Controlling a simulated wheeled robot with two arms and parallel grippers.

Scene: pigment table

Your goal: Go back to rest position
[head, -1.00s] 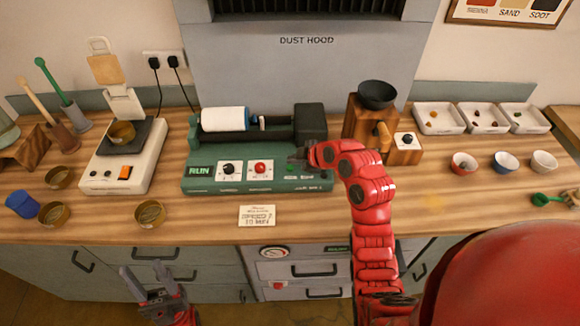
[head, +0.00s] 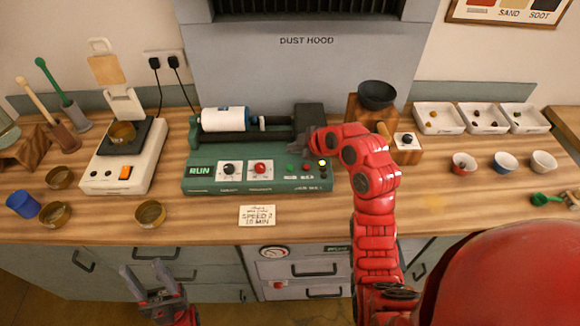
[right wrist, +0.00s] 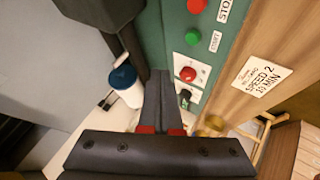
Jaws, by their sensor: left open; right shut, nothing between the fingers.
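My left gripper (head: 143,270) is open and empty, low in front of the counter's drawers in the head view. My right gripper (head: 308,142) is shut and empty, over the right part of the green jar mill (head: 255,186), partly hidden by my red right arm. In the right wrist view its closed fingers (right wrist: 160,76) reach over the green panel, which has red and green buttons. The white jar (head: 223,119) with a blue end lies on the mill's rollers; it also shows in the right wrist view (right wrist: 127,88).
A wooden grinder with a dark bowl (head: 376,95) stands just behind my right arm. A scale (head: 125,155) and several brass bowls are at left. White trays (head: 438,118) and small cups (head: 504,162) are at right.

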